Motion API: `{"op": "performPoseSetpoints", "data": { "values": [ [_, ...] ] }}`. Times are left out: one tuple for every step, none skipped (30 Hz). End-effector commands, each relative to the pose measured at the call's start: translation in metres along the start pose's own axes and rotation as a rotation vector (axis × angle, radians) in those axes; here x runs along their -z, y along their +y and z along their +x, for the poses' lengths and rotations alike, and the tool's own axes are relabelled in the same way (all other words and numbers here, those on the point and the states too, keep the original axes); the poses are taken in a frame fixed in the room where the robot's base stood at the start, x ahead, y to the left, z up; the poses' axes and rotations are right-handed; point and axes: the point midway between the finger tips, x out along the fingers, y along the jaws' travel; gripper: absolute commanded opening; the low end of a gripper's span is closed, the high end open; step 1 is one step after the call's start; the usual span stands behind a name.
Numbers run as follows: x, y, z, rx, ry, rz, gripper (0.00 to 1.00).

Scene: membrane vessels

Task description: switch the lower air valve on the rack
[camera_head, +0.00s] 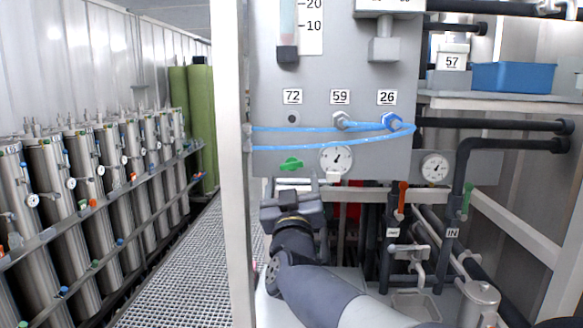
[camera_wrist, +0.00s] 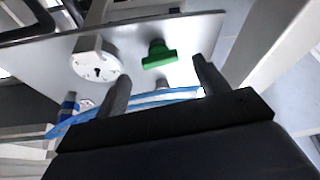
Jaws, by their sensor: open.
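A green valve handle (camera_head: 291,164) sits on the grey rack panel (camera_head: 300,70), left of a round white gauge (camera_head: 336,159). Its bar lies roughly level. My gripper (camera_head: 293,187) is just below this handle in the head view. In the wrist view, the green handle (camera_wrist: 158,55) shows beyond and between the two fingers of my open gripper (camera_wrist: 161,70), with a visible gap to both. The gauge (camera_wrist: 97,62) is to its left there. Nothing is held. No label names the air valve.
Blue tubing (camera_head: 330,139) loops across the panel above the handle; it passes behind the fingers in the wrist view. A red valve handle (camera_head: 403,197) and another green handle (camera_head: 467,200) are on dark pipes to the right. A white upright post (camera_head: 235,160) stands close at left.

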Motion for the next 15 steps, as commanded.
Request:
{"op": "performPoseSetpoints", "data": {
  "values": [
    [0.002, 0.001, 0.011, -0.002, 0.0, -0.001, 0.69],
    [0.001, 0.001, 0.015, -0.001, 0.0, -0.001, 0.69],
    [0.002, 0.001, 0.021, -0.001, 0.0, 0.0, 0.69],
    [0.001, 0.001, 0.024, 0.0, 0.0, 0.0, 0.69],
    [0.001, 0.001, 0.027, 0.0, 0.0, 0.0, 0.69],
    [0.001, 0.0, 0.031, 0.0, -0.001, 0.0, 0.69],
    [0.0, 0.001, 0.033, 0.0, -0.001, 0.0, 0.69],
    [0.001, 0.001, 0.035, 0.0, -0.001, 0.0, 0.69],
    [0.001, 0.001, 0.037, 0.0, 0.0, 0.0, 0.69],
    [0.001, 0.001, 0.038, 0.0, 0.0, 0.0, 0.69],
    [0.0, 0.001, 0.038, 0.0, 0.0, 0.0, 0.69],
    [0.0, 0.001, 0.039, 0.0, 0.0, 0.0, 0.69],
    [0.0, 0.0, 0.039, 0.0, 0.0, 0.0, 0.69],
    [0.0, 0.0, 0.039, 0.0, 0.0, 0.0, 0.69],
    [0.0, 0.0, 0.039, 0.001, 0.0, 0.0, 0.69]
  ]
}}
